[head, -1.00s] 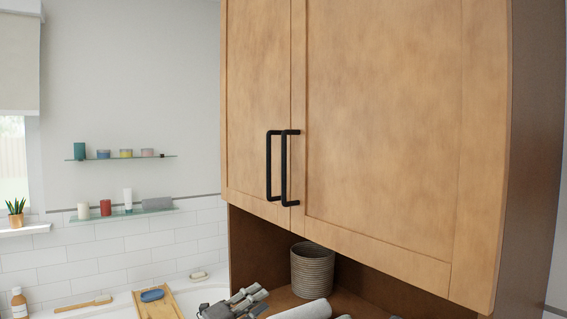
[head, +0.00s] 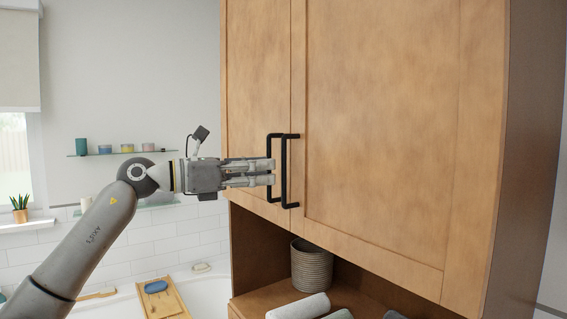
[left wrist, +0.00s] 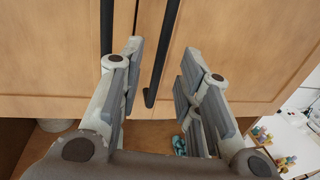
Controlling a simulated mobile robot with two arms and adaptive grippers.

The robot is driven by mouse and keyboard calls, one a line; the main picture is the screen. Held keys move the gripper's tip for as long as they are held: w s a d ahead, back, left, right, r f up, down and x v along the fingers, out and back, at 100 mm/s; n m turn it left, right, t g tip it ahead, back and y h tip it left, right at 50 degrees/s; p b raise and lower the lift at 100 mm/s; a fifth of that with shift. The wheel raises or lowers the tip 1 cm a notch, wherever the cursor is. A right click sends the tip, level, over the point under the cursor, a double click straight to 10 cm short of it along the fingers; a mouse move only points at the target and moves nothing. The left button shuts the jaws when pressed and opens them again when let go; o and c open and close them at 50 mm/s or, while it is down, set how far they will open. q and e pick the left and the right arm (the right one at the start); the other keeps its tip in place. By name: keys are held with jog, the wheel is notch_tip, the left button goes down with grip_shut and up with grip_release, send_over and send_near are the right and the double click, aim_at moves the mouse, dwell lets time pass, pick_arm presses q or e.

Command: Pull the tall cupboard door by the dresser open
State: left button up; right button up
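A wooden cupboard has a narrow left door (head: 255,90) and a wider right door (head: 380,120), both closed. Two black bar handles stand side by side at their seam, the left handle (head: 269,150) and the right handle (head: 285,185). My left gripper (head: 272,173) reaches in from the left, its fingertips at the left handle. In the left wrist view my left gripper (left wrist: 158,75) is open, with one black handle (left wrist: 163,50) between its fingers and the other handle (left wrist: 107,25) outside them. I cannot tell whether they touch. My right gripper is not in view.
Below the doors is an open niche with a ribbed pot (head: 311,268) and a rolled towel (head: 298,307). A bathtub with a wooden tray (head: 162,301) and a glass shelf (head: 120,153) with small jars are at the left.

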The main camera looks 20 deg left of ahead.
aim_at(284, 202)
pick_arm(q)
jog(key=shift+p+x, duration=0.8)
jog(key=shift+x, duration=2)
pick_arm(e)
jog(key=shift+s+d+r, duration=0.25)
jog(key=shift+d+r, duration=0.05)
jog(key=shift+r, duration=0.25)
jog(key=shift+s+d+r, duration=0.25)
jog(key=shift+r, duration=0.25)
pick_arm(q)
grip_shut()
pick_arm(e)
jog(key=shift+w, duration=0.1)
